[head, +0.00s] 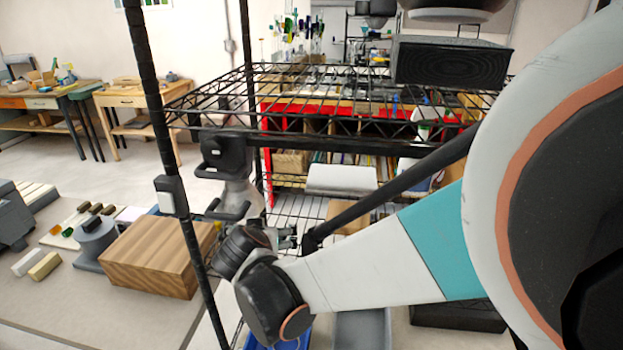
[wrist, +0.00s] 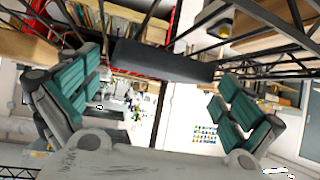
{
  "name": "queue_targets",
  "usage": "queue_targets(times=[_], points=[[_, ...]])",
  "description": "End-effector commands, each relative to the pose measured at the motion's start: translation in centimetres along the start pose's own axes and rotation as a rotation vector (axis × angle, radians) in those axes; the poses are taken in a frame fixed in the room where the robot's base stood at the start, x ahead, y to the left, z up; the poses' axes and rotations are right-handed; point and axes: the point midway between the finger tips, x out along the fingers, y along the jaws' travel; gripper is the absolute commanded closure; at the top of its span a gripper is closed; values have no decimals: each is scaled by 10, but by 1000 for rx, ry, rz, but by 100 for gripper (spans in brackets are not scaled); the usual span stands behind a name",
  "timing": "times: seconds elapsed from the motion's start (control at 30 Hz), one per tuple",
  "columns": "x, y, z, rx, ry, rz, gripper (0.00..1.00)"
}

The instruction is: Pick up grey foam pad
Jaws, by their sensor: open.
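A pale grey pad (head: 341,179), which looks like the grey foam pad, lies on the wire rack beyond my gripper in the head view. In the wrist view a dark grey slab (wrist: 165,60) spans the space ahead of the fingers; it looks like the same pad, seen edge-on and in shade. My gripper (head: 286,238) is low beside the rack, partly hidden by my wrist and a black bar. Its teal-padded fingers (wrist: 155,83) are wide apart and empty, and the slab appears beyond the fingertips, not clasped.
The black wire rack (head: 300,141) has posts and bars close around my arm. Books and red-edged shelving (head: 340,120) stand behind the pad. A striped wooden block (head: 160,255) sits on the table at left. A grey tray (head: 362,328) is below my arm.

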Motion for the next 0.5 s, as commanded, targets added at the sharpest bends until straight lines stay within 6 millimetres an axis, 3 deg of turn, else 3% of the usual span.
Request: queue_targets(times=[0.43, 0.5], points=[[-2, -4, 5, 0, 0, -1, 0], [-2, -4, 5, 0, 0, -1, 16]])
